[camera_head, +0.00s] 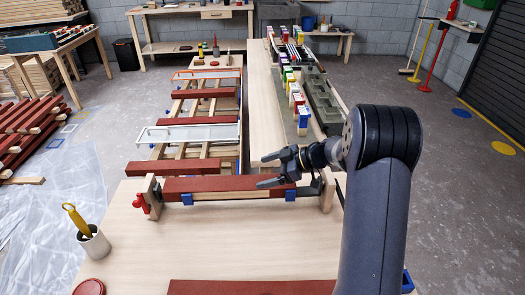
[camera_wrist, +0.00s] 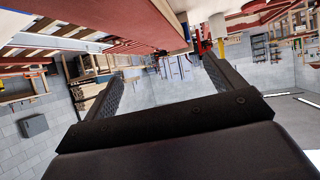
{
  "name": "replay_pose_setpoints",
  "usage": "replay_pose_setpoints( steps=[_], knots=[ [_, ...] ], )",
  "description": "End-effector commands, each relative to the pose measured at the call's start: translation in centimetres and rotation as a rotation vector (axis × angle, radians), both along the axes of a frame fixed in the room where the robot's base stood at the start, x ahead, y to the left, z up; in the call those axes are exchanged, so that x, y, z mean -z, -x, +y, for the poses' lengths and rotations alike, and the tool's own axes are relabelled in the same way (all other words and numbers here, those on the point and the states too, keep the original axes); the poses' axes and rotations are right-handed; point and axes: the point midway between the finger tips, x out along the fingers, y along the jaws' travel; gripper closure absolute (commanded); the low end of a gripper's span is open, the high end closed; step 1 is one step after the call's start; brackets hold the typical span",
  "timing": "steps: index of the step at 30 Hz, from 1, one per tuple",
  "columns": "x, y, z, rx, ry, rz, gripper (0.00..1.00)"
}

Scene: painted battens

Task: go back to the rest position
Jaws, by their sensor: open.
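My gripper (camera_head: 262,171) is open, with its two fingers pointing left in the head view. It appears in front of the right end of a dark red batten (camera_head: 218,185), and I cannot tell the exact gap. The fingers also show in the wrist view (camera_wrist: 163,72), spread apart with nothing between them. My dark arm rises at the right of the head view and bends left toward the gripper. The batten lies between wooden end blocks, with blue pieces below it and a red clamp handle (camera_head: 141,203) at its left end.
A cup with a yellow-handled tool (camera_head: 94,243) stands on the near table (camera_head: 140,262) at left. Another red batten (camera_head: 250,287) lies at the front edge. Behind are a rack of red battens (camera_head: 207,92) and a row of coloured blocks (camera_head: 298,98).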

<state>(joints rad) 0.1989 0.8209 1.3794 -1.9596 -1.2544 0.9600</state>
Motion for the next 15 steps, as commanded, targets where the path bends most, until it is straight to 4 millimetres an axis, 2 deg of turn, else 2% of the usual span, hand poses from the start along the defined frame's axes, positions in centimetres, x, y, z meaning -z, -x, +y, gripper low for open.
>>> replay_pose_setpoints(
  steps=[5,15],
  knots=[
    [0.8,-0.3,1.6,-0.004,0.0,0.002,0.1],
    [4.0,-1.7,7.3,-0.004,0.0,0.002,0.1]
  ],
)
